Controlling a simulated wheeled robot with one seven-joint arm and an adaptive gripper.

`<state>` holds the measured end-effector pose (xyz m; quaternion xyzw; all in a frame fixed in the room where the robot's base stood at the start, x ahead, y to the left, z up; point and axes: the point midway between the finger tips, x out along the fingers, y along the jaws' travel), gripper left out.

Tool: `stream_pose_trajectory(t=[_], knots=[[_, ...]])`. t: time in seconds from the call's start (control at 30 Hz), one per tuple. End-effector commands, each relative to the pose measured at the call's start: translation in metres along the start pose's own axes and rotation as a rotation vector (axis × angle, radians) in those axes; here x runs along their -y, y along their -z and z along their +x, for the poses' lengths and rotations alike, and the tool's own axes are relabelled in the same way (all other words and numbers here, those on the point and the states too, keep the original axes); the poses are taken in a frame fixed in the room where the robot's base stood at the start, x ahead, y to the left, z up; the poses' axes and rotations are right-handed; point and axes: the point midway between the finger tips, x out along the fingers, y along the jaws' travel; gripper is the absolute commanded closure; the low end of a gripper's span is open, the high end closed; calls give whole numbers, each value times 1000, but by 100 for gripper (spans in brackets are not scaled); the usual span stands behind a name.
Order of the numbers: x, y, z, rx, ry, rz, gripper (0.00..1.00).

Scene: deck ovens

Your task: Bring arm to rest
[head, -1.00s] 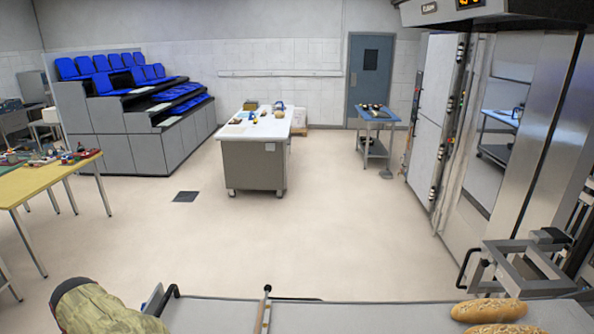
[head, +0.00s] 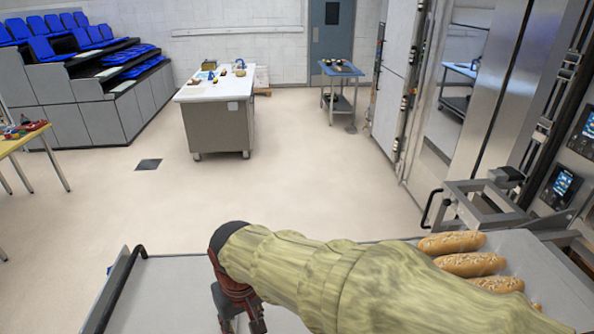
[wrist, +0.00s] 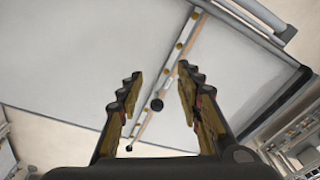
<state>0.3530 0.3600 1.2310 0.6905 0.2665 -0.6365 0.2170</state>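My arm, in a yellow-green sleeve, reaches across the bottom of the head view from the right. My gripper (head: 240,308) hangs at its left end over a pale grey surface (head: 170,290), with its fingertips cut off or hidden there.
Several seeded loaves (head: 470,263) lie at the right, partly behind my sleeve. A metal frame with a black handle (head: 480,205) stands by the steel oven. A white-topped wheeled table (head: 217,90), a small blue-topped table (head: 340,70) and blue seating (head: 60,45) stand farther back.

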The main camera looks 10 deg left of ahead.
Motion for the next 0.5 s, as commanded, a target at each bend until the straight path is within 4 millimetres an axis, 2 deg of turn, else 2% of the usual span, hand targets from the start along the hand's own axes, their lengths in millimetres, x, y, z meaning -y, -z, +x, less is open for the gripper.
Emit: stream_pose_trajectory(t=[0.03,0.2,0.3,0.5], knots=[[-26,-18,-1,-18,-6,28,64],[-95,-81,-9,-74,-33,113,64],[-128,-120,-9,-112,-55,180,64],[-178,-197,-3,-201,-109,358,64]])
